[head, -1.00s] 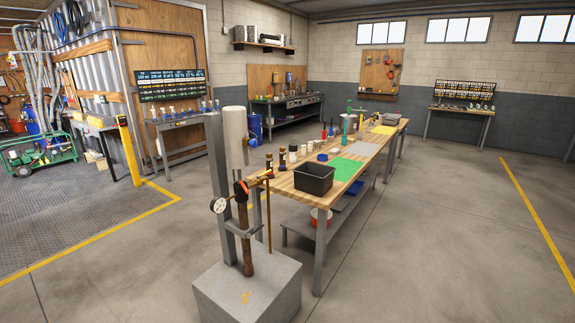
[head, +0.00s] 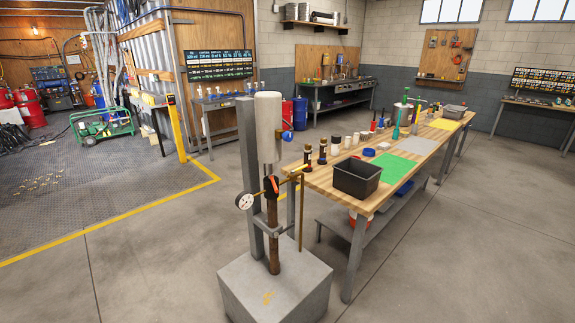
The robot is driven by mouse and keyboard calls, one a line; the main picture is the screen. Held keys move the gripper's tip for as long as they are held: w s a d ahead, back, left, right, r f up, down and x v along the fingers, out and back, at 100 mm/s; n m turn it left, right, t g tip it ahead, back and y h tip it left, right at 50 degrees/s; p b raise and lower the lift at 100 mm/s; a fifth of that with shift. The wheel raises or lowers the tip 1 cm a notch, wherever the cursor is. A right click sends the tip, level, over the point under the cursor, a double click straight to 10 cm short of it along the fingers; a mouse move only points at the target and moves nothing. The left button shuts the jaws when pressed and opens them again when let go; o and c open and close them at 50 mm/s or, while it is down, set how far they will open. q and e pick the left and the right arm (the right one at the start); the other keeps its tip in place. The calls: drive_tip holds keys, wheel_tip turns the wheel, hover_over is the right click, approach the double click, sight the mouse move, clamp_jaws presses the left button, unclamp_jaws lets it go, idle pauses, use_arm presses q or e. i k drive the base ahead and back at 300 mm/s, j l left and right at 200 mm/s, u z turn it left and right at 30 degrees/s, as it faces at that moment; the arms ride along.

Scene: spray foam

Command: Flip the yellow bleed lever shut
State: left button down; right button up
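The yellow bleed lever (head: 296,169) is small and sticks out to the right of the pipe stand, just below the white cylinder (head: 269,128). It looks roughly level, tilted slightly up to the right, above a thin brown tube (head: 300,215) that hangs down. An orange and black handle (head: 275,184) sits beside it on the brown pipe (head: 274,240). A round white gauge (head: 244,202) is on the left of the pipe. Neither of my grippers is in view.
The pipe stand rises from a grey concrete block (head: 262,293) with a grey post (head: 249,170). A wooden workbench (head: 330,180) with a black bin (head: 357,178) and a green mat (head: 383,171) stands close on its right. The floor left and in front is clear.

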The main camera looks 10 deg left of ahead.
sight(293, 171)
drive_tip(key=i+l+u, duration=0.2)
drive_tip(key=i+j+z, duration=0.25)
drive_tip(key=j+z, duration=0.15)
drive_tip(key=i+j+z, duration=0.15)
drive_tip(key=j+z, duration=0.2)
drive_tip(key=j, duration=0.3)
drive_tip(key=i+j+z, duration=0.15)
drive_tip(key=j+z, duration=0.25)
drive_tip(key=j, duration=0.2)
drive_tip(key=j+z, duration=0.4)
drive_tip(key=j, duration=0.2)
drive_tip(key=k+j+z, duration=0.1)
drive_tip(key=j+z, duration=0.25)
drive_tip(key=j, duration=0.3)
drive_tip(key=k+j+z, duration=0.15)
drive_tip(key=j+z, duration=0.25)
drive_tip(key=j, duration=0.2)
drive_tip(key=k+j+z, duration=0.2)
drive_tip(key=j+z, duration=0.2)
drive_tip(key=j, duration=0.15)
